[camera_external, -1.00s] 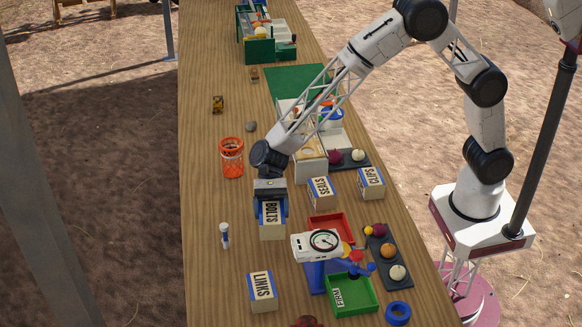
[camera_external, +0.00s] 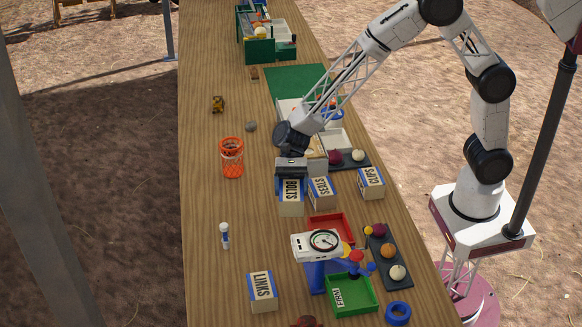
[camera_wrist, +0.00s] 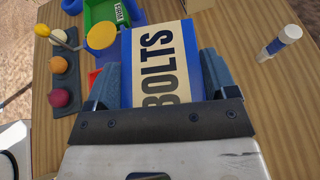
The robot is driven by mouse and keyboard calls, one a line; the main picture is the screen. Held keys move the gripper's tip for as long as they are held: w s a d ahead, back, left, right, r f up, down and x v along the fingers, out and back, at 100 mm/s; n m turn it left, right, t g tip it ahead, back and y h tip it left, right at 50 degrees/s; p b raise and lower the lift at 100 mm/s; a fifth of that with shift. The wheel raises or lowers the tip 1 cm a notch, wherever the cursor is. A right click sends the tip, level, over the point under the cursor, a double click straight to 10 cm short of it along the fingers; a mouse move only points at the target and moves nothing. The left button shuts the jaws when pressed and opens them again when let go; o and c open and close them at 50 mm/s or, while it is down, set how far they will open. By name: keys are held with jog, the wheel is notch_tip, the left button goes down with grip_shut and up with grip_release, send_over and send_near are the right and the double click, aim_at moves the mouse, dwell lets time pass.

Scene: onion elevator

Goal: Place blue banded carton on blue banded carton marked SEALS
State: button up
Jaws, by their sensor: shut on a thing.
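My gripper (camera_external: 291,182) is shut on the blue banded carton marked BOLTS (camera_external: 291,200). The BOLTS carton also fills the middle of the wrist view (camera_wrist: 157,60), between my two fingers (camera_wrist: 165,85). The blue banded carton marked SEALS (camera_external: 321,195) stands just right of the held carton in the external view. Whether the two touch, and how high the held carton is above the table, I cannot tell. The SEALS carton does not show clearly in the wrist view.
The CLIPS carton (camera_external: 371,184) stands to the right and the LINKS carton (camera_external: 262,291) at the front left. A scale (camera_external: 322,243), a red tray (camera_external: 345,225) and a dark tray (camera_external: 402,273) stand in front. An orange basket (camera_external: 231,158) is at the left. The table's left side has free room.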

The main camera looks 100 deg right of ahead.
jog(key=s+d+m+t, duration=0.1)
jog(key=s+d, duration=0.3)
jog(key=s, duration=0.5)
jog(key=s+d+t, duration=0.1)
jog(key=s+d, duration=0.3)
jog(key=s, duration=0.6)
jog(key=s+d+m+t, duration=0.1)
jog(key=s+d, duration=0.2)
jog(key=s, duration=0.7)
jog(key=shift+d+r+m+h, duration=0.25)
jog(key=shift+d+m+h, duration=0.05)
jog(key=shift+d, duration=0.1)
jog(key=shift+w, duration=0.1)
send_over(323, 184)
jog(key=shift+a+f, duration=0.1)
jog(key=shift+f, duration=0.6)
jog(key=shift+f, duration=1.8)
jog(key=shift+f, duration=0.1)
jog(key=o, duration=1)
